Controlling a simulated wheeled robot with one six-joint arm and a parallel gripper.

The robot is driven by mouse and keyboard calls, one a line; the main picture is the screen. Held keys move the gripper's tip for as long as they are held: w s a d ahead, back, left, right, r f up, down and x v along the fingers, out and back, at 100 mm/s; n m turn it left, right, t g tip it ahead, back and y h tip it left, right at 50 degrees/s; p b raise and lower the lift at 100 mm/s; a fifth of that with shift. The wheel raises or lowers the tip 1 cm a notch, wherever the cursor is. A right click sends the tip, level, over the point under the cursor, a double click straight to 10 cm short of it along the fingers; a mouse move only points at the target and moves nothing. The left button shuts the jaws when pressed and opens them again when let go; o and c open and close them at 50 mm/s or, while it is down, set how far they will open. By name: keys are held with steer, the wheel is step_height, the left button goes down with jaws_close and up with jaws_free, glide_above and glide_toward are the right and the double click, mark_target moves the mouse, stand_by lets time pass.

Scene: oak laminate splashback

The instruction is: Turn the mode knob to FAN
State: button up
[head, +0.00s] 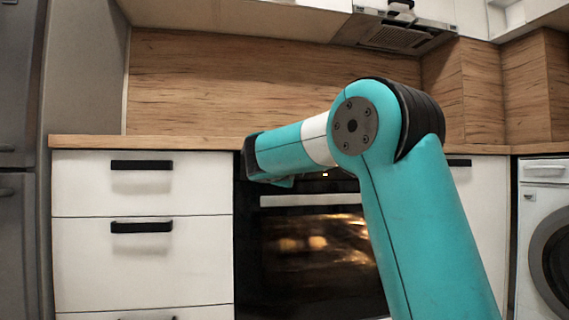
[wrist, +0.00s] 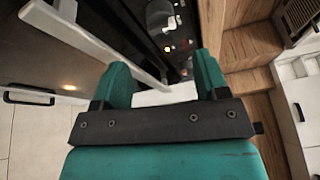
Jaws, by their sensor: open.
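The oven (head: 310,255) has a dark control panel along its top; in the wrist view the panel (wrist: 130,12) runs slantwise past my fingers. A round grey knob (wrist: 160,14) shows near the top of that view, with small white and red marks beside it. A smaller light round part (wrist: 185,72) lies close to my right finger. I cannot tell which is the mode knob, and no FAN label is readable. My gripper (wrist: 163,78) is open, its two teal fingers apart with nothing held. In the head view my arm hides most of the panel.
The oven's pale handle bar (wrist: 95,45) crosses the wrist view and passes close to my left finger. White drawers (head: 140,185) with black handles stand left of the oven, a washing machine (head: 542,235) at the far right. The wooden worktop (head: 150,142) looks clear.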

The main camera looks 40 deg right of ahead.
steer(key=p+v, duration=0.1)
steer(key=v, duration=0.7)
